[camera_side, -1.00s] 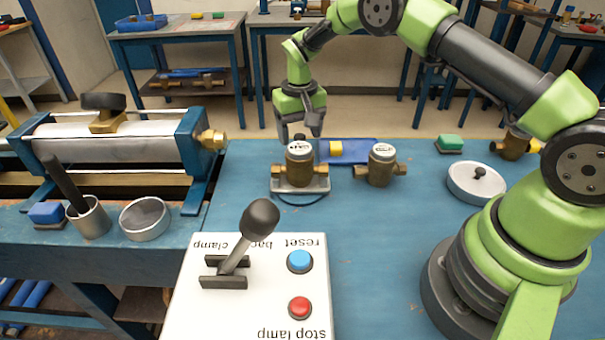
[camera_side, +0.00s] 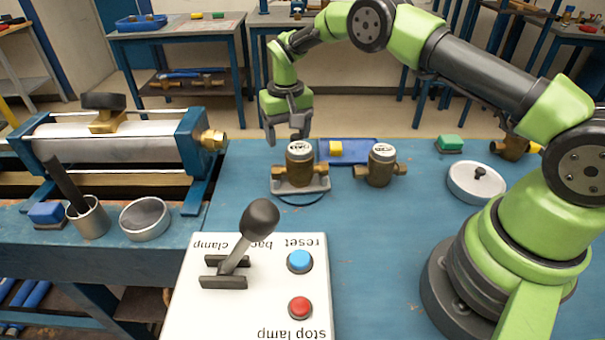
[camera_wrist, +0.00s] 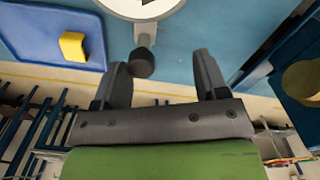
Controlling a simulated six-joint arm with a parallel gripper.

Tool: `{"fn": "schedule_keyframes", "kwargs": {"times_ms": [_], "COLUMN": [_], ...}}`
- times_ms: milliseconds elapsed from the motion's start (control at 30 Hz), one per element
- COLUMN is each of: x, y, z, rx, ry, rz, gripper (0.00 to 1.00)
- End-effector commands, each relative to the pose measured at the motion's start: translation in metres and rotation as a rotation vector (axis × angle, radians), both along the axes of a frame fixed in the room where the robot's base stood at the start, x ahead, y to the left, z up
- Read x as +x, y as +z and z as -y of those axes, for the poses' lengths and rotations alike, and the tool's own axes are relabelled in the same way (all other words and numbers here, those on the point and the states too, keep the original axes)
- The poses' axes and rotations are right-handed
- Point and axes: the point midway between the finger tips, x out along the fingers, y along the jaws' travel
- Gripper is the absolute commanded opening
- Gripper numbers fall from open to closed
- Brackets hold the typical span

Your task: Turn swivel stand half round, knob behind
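The swivel stand (camera_side: 318,185) is a grey plate on the blue bench, with a brass meter (camera_side: 299,171) upright on it. In the wrist view a pale round part (camera_wrist: 172,12) is cut by the top edge; a short grey stem leads from it to a dark knob (camera_wrist: 141,63). The knob points towards my gripper, on the stand's far side from the side camera. My gripper (camera_side: 285,139) is open behind the meter. In the wrist view the knob lies between the fingers (camera_wrist: 162,68), close to the left finger; I cannot tell whether they touch.
A second brass meter (camera_side: 381,169) stands right of the stand. A blue tray (camera_side: 365,147) with a yellow block (camera_side: 336,149) lies behind it. The clamp bench (camera_side: 110,140) is at left, and a control box (camera_side: 275,285) with lever is in front.

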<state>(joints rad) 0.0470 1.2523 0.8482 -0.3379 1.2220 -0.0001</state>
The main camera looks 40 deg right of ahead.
Motion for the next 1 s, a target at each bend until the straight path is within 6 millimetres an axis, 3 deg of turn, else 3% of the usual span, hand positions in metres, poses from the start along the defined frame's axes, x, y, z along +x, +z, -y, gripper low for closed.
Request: {"fn": "schedule_keyframes", "kwargs": {"times_ms": [1000], "x": [0.010], "y": [0.000], "z": [-0.030], "rx": [0.001], "ry": [0.000], "rz": [-0.002], "gripper": [0.66]}}
